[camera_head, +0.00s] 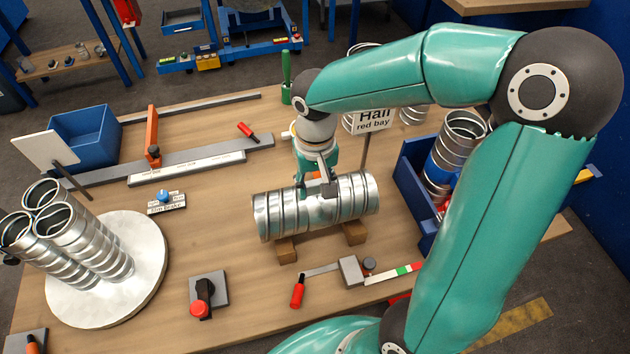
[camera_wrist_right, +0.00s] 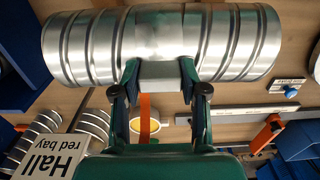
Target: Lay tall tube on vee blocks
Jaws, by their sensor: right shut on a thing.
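The tall tube (camera_head: 270,217), a ribbed silver spiral duct, lies on its side across two wooden vee blocks (camera_head: 286,250) (camera_head: 355,232) in the head view. It looks level and in line with the blocks, but the contact beneath is partly hidden. My left gripper is not in view.
Several upright silver tubes (camera_head: 85,235) stand on a round pale disc (camera_head: 120,300) at left. A blue bin (camera_head: 410,190) with more tubes is at right. A "Hall red bay" sign (camera_head: 372,122) stands behind the tube. A red-handled lever (camera_head: 298,290) and clamp lie in front.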

